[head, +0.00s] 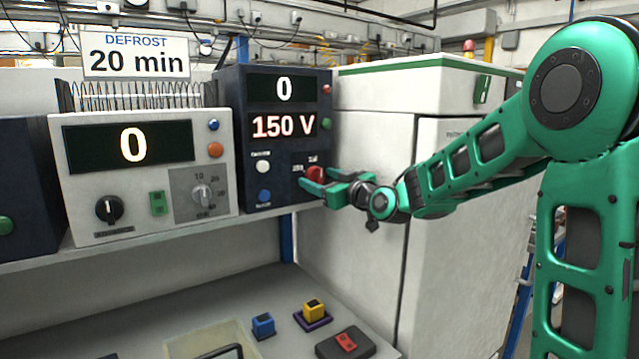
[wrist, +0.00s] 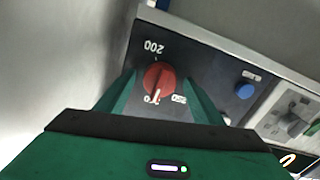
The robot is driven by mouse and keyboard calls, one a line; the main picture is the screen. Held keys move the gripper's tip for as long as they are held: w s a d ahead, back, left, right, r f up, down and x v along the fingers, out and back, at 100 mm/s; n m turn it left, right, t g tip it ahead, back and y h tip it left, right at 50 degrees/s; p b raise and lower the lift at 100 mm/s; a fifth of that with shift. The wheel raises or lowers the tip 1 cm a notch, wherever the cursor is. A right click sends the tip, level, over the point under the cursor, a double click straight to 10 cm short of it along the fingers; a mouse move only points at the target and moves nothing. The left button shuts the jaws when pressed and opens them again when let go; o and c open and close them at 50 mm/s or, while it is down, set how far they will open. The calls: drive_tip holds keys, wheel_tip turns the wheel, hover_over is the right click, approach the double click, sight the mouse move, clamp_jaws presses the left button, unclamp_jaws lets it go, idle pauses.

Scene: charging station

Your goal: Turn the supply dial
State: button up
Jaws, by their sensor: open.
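The red dial (head: 314,173) is on the lower right of the dark blue supply unit (head: 258,95), whose displays read 0 and 150 V. In the wrist view the red dial (wrist: 158,80) has a pale pointer line, with a 200 mark above it. My gripper (head: 312,184) is at the dial in the head view, and it also shows in the wrist view (wrist: 160,92). Its two green fingers are open, one on each side of the dial. I cannot tell whether they touch it.
A white unit (head: 150,172) reading 0 with two knobs stands left of the supply on the shelf (head: 160,245). A sign (head: 136,54) reads DEFROST 20 min. Below are blue (head: 263,325) and yellow (head: 313,310) blocks and a red switch (head: 346,341). A white cabinet (head: 350,245) stands right.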

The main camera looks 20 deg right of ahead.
drive_tip(key=c, duration=1)
drive_tip(key=shift+c, duration=0.2)
drive_tip(key=m, duration=0.5)
drive_tip(key=shift+m, duration=0.3)
drive_tip(key=o, duration=1)
drive_tip(key=shift+o, duration=0.2)
drive_tip(key=shift+s, duration=0.1)
